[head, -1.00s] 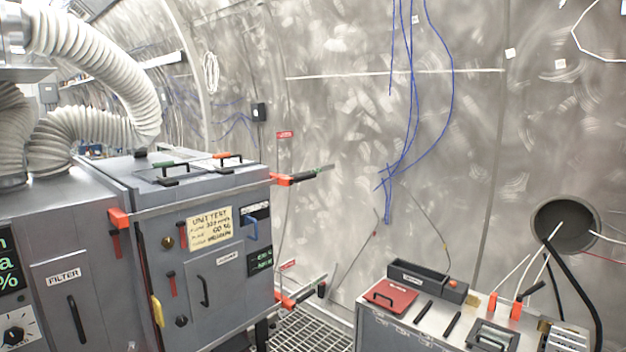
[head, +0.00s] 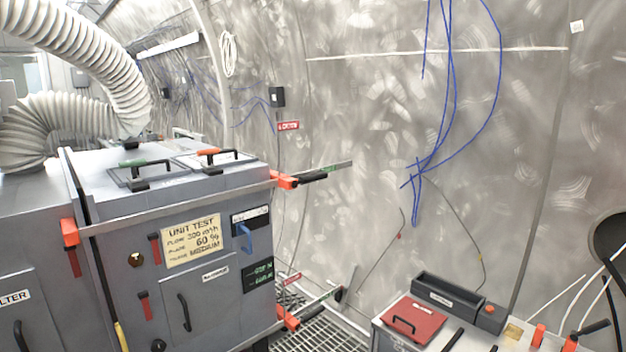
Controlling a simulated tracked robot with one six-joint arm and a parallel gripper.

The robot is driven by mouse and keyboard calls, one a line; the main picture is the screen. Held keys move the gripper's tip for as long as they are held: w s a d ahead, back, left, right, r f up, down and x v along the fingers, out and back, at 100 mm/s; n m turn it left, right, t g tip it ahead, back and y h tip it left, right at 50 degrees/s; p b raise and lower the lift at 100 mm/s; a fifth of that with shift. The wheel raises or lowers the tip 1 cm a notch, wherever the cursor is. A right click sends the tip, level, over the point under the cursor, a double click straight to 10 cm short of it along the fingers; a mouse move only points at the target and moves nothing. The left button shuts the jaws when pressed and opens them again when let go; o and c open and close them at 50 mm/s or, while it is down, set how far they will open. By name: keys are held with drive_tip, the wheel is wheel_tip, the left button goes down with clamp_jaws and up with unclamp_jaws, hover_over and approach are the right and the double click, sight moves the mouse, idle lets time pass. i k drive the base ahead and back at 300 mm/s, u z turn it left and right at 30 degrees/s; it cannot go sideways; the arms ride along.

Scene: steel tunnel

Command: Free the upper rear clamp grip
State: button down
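A grey metal cabinet (head: 215,290) stands at left centre. An upper bar clamp (head: 175,205) runs across its top front edge. One orange jaw (head: 70,232) is at the left corner. The other orange jaw (head: 284,180) is at the right corner, with a dark grip (head: 313,176) and the bar's end sticking out past it. A lower clamp's orange jaw (head: 288,318) and dark grip show below, at the cabinet's right side. I cannot tell from this view which clamp parts count as rear. My gripper is not in view.
A ribbed white hose (head: 95,55) arches at upper left. A bench with a red-lidded box (head: 412,320) and a dark tray (head: 447,296) stands at lower right. Floor grating (head: 315,335) lies between cabinet and bench. Blue cables (head: 450,110) hang on the curved steel wall.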

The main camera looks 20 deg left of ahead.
sight(307, 179)
drive_tip(key=u, duration=0.3)
drive_tip(key=i, duration=0.7)
drive_tip(key=u, duration=1.1)
drive_tip(key=i, duration=0.8)
drive_tip(key=u, duration=0.5)
